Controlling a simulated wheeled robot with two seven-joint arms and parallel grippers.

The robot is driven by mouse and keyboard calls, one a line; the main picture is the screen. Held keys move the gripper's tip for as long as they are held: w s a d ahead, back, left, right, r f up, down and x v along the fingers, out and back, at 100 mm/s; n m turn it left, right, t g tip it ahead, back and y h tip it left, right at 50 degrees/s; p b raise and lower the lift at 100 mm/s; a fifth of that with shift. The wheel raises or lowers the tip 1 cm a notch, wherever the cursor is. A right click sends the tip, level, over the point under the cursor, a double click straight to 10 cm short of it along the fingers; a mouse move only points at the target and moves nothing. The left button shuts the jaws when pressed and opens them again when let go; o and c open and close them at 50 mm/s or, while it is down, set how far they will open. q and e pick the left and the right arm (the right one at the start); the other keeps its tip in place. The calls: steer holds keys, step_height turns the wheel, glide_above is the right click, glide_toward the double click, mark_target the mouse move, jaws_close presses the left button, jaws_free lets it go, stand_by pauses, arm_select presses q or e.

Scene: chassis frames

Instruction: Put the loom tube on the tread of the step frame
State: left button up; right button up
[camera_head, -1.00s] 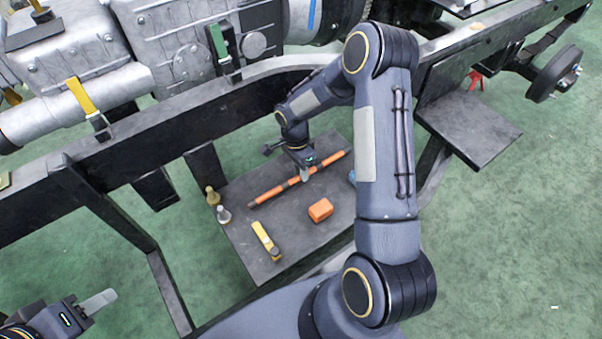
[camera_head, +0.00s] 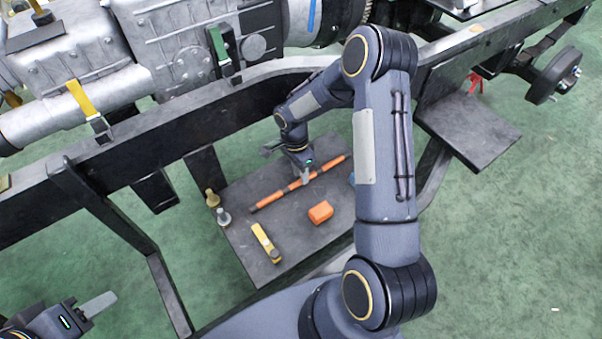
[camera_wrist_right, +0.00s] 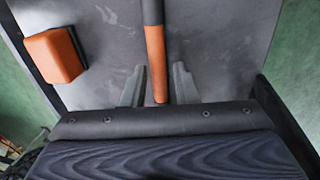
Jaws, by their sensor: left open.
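The loom tube (camera_head: 272,198) is a long orange rod with dark bands, lying slantwise on a dark flat plate (camera_head: 245,235) below the frame rail. My right gripper (camera_head: 305,178) is low over its middle. In the right wrist view the tube (camera_wrist_right: 156,60) runs between the two open fingers (camera_wrist_right: 157,85), with a gap visible beside it; I see no grip on it. A second dark plate, seemingly the tread (camera_head: 468,128), sits at the right beside the rail and looks bare. My left gripper (camera_head: 98,303) is open at the lower left, far from the tube.
An orange block (camera_head: 320,212) and a yellow tool (camera_head: 266,243) lie on the plate near the tube. Two small fittings (camera_head: 222,216) stand at its left edge. The dark chassis rail (camera_head: 180,120) passes above the plate. My right arm hides part of the plate's right side.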

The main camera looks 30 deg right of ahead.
step_height(320, 180, up, 20)
steer(key=s+n+t+y+p, duration=0.1)
steer(key=s+n+t+p, duration=0.1)
steer(key=n+p, duration=0.1)
steer(key=s+a+r+n+t+y, duration=0.1)
steer(key=s+a+r+n+t, duration=0.1)
steer(key=s, duration=0.4)
steer(key=s+a+r+n+t+y, duration=0.1)
steer(key=s+a+r+n+t, duration=0.1)
steer(key=s+n, duration=0.4)
steer(key=s+a+r+n+t+y, duration=0.1)
steer(key=s+a+r+n, duration=0.2)
steer(key=s, duration=0.5)
step_height(320, 180, up, 3)
steer(key=shift+s+a+f+n+t, duration=0.2)
steer(key=shift+n+t, duration=0.2)
steer(key=shift+n, duration=0.4)
steer(key=shift+r, duration=0.1)
